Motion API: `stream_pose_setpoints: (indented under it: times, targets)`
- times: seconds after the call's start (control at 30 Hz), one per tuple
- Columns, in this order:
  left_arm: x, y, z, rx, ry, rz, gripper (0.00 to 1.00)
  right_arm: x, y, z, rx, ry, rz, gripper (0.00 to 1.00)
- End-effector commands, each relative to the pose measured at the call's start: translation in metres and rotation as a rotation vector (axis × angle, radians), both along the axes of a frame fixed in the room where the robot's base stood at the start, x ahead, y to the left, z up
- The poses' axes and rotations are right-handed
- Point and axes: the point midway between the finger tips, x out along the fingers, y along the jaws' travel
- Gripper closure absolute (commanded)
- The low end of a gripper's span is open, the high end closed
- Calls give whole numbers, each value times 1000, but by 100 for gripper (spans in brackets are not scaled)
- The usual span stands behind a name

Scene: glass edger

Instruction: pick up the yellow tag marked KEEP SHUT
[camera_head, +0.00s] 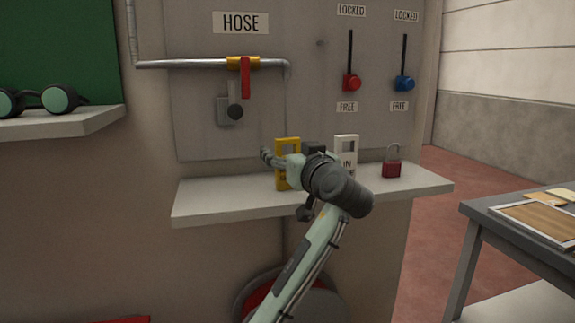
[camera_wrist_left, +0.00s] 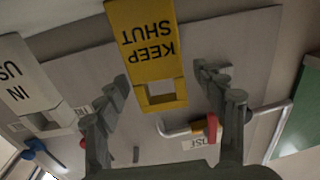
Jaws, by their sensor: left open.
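The yellow tag (camera_head: 287,146) stands on the white shelf, partly hidden behind my left gripper in the head view. In the left wrist view the yellow tag (camera_wrist_left: 148,45) appears upside down, with KEEP SHUT legible and a rectangular opening at its handle end. My left gripper (camera_head: 280,184) is at the tag, in front of the shelf. In the left wrist view its two fingers (camera_wrist_left: 160,84) are spread, with the tag's handle end between them in the picture. I cannot tell whether either finger touches it. My right gripper is not in view.
A white tag (camera_head: 347,142) marked IN USE and a red padlock (camera_head: 392,168) stand farther right on the shelf (camera_head: 225,203). The red-handled hose valve (camera_head: 245,76) is above. A table (camera_head: 480,212) stands at right.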

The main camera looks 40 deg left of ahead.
Motion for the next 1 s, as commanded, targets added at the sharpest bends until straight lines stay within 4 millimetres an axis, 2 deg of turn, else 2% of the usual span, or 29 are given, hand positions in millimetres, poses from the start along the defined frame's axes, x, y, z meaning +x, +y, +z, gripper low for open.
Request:
stream_pose_setpoints:
  times: [0.1, 0.53, 0.83, 1.0]
  targets:
    - [0, 0, 0, 0, 0, 0, 31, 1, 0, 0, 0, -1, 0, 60]
    - [0, 0, 0, 1, 1, 0, 84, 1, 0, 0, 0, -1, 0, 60]
    - [0, -1, 5, 0, -1, 0, 85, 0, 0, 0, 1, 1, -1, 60]
    - [0, -1, 34, -3, -6, 0, 85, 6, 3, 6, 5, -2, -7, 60]
